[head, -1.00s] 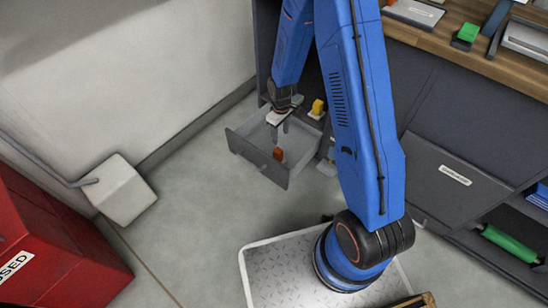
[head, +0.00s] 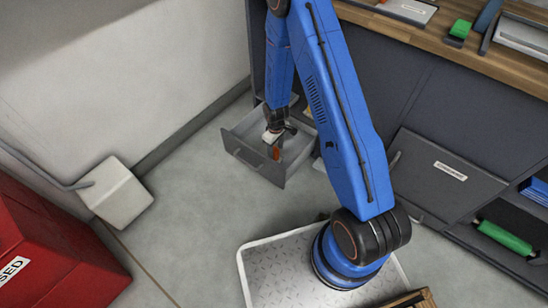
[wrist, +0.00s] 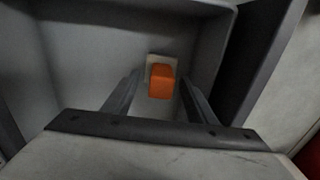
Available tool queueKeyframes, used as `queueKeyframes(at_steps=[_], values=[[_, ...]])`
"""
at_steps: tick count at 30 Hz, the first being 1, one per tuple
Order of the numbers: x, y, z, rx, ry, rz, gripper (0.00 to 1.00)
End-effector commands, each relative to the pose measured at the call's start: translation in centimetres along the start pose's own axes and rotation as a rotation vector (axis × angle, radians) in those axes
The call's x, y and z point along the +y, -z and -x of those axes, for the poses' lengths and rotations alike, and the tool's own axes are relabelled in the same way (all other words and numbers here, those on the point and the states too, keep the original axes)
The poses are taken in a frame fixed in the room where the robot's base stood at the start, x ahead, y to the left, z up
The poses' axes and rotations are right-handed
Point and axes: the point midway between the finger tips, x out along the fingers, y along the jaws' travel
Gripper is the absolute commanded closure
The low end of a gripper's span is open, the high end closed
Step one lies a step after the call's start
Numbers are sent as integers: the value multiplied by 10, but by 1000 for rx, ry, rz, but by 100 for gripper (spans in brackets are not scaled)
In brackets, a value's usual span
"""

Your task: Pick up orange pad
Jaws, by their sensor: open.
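The orange pad (wrist: 161,82) is a small block with a pale piece (wrist: 152,62) at its far end, inside the open grey drawer (head: 252,166). In the head view the pad (head: 276,153) shows just below my gripper (head: 273,143), partly hidden by it. My gripper (wrist: 160,88) is open and reaches down into the drawer. In the wrist view one finger is on each side of the pad, with a gap on both sides. I cannot tell how far down the fingertips are beside it.
The drawer walls (wrist: 135,7) surround my gripper closely. The drawer sticks out from a dark cabinet (head: 425,90) with a wooden top (head: 470,50). A white block (head: 116,194) and a red cabinet (head: 50,240) stand to the left. The floor between is clear.

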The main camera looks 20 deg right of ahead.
Motion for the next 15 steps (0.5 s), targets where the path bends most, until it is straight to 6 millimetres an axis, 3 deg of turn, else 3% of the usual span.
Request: queueKeyframes(at_steps=[15], values=[[-3,7,-49,-2,1,0,48]])
